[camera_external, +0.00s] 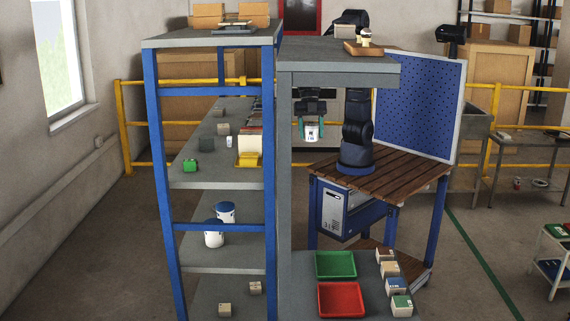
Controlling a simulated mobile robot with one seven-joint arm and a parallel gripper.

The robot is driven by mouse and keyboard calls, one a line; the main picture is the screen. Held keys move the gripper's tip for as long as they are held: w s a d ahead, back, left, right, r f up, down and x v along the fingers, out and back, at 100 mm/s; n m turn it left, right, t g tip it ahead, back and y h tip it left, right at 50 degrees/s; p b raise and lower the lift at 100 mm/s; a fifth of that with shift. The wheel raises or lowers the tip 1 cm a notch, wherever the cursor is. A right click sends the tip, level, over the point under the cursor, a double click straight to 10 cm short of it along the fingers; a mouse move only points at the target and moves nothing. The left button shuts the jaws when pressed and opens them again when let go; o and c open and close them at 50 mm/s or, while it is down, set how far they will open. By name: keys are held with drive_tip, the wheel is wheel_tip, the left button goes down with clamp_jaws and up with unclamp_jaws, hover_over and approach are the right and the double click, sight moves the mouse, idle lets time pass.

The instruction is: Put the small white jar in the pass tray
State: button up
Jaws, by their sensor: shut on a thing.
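A small white jar (311,134) with a dark marking hangs between the fingers of my gripper (312,126), which is shut on it. The gripper points down and holds the jar in the air, left of my arm's base. A green tray (336,264) and a red tray (340,299) lie on the low grey table at the front. Both look empty. No label tells which is the pass tray.
Several small boxes (401,306) line the low table right of the trays. A grey upper slab (340,70) stands above, partly hiding my arm. Two larger white-and-blue containers (214,234) sit on the left shelf. A yellow item (248,159) is on the shelf above.

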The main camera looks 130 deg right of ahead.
drive_tip(key=w+a+f+n+g, duration=0.1)
drive_tip(key=a+f, duration=0.3)
drive_tip(key=f, duration=0.3)
drive_tip(key=w+a+f+n, duration=0.1)
drive_tip(key=w+a+f, duration=0.1)
drive_tip(key=a+f, duration=0.3)
drive_tip(key=n+g, duration=0.1)
drive_tip(key=n, duration=0.2)
hover_over(339, 269)
drive_tip(key=d, duration=0.2)
wheel_tip(339, 269, down, 14)
drive_tip(key=shift+y, duration=0.4)
drive_tip(key=f, duration=2)
drive_tip(key=shift+a+f, duration=0.1)
drive_tip(key=shift+a, duration=0.15)
drive_tip(key=shift+f, duration=0.1)
drive_tip(key=o, duration=1)
drive_tip(key=shift+o, duration=0.2)
drive_tip(key=v, duration=1.2)
drive_tip(key=shift+s+d+r, duration=0.1)
drive_tip(key=shift+r, duration=0.1)
